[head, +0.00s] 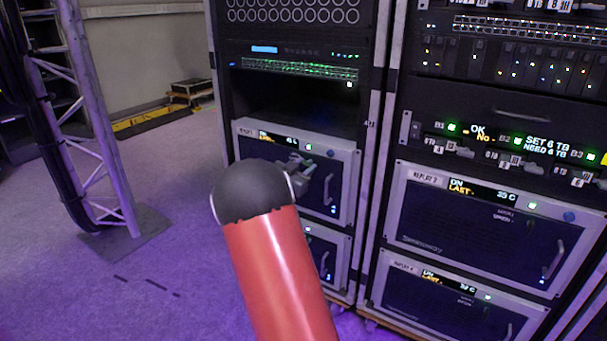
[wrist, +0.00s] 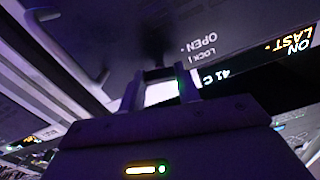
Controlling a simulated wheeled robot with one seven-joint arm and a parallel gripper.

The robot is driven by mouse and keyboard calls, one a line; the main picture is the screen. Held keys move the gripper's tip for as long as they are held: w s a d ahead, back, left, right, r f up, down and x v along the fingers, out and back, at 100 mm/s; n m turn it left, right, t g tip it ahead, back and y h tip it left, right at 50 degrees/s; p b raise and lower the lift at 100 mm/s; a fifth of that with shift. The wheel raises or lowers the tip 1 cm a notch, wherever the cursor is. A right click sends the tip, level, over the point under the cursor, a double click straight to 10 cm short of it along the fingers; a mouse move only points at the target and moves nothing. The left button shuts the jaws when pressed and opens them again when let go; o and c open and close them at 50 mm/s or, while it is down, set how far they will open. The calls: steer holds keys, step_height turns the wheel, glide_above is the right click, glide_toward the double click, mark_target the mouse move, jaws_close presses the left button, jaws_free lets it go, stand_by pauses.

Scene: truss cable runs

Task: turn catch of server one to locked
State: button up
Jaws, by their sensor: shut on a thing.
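Server one, labelled REPLAY 1 (head: 342,185), is a light-framed unit with a dark front in the left rack. My gripper (head: 297,164) is at the upper part of its front, just below and right of its display, partly hidden by my arm. In the wrist view, my gripper (wrist: 161,76) is shut on the catch, a small dark piece (wrist: 160,72) between the fingertips. The words OPEN and LOCK (wrist: 205,45) show upside down beside it. The catch's exact angle cannot be told. The display (wrist: 262,60) reads ON, LAST and 41 C.
A similar unit (head: 322,240) sits below server one. The right rack holds REPLAY 3 (head: 470,235) and REPLAY 4 (head: 455,312), with protruding handles. A truss upright (head: 100,130) on a base plate stands at left.

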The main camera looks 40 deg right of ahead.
steer(key=m+b, duration=0.4)
steer(key=b, duration=0.1)
steer(key=shift+f+m, duration=0.25)
steer(key=shift+m, duration=0.05)
steer(key=m+b, duration=0.3)
steer(key=shift+m+b, duration=0.3)
steer(key=shift+m, duration=0.1)
steer(key=shift+r+m+b, duration=0.2)
steer(key=shift+m+b, duration=1.9)
steer(key=shift+m, duration=1.4)
steer(key=o, duration=1)
